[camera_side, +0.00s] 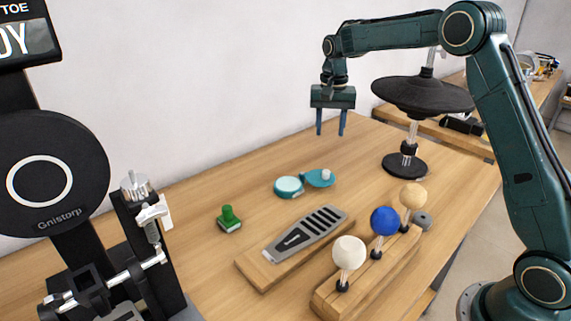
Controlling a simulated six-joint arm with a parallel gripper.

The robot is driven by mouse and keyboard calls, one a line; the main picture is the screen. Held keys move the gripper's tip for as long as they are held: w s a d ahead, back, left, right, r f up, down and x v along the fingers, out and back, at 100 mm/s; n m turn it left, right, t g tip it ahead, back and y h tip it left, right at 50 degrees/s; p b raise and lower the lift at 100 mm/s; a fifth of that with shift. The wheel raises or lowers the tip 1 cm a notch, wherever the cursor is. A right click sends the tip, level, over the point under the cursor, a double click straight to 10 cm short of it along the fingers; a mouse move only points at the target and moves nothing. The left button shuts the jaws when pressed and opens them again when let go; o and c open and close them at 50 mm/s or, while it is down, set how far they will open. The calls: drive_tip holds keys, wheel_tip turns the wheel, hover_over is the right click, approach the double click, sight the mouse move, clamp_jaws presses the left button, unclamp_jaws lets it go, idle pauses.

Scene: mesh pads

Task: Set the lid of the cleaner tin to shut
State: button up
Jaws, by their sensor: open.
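The cleaner tin (288,187) is a small round teal tin with a paler top, lying on the wooden table near the middle. A flat teal disc (318,181) with a small whitish knob sits against its right side, apparently joined to it. The two parts lie side by side, so the tin looks open; I cannot tell for sure which part is the lid. My gripper (331,129) hangs above and behind the tin, pointing down. Its two blue fingers are apart with nothing between them, well clear of the tin.
A green stamp-like piece (229,219) stands left of the tin. A grey slotted tool on a wooden block (262,275) lies in front. A wooden rack (375,276) holds white, blue and tan balls. A black dish on a stand (405,163) is at right. Machinery (50,170) fills the left.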

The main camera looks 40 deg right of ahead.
sight(326, 172)
wheel_tip(326, 172, down, 14)
drive_tip(key=shift+r, duration=0.2)
idle(0.5)
clamp_jaws()
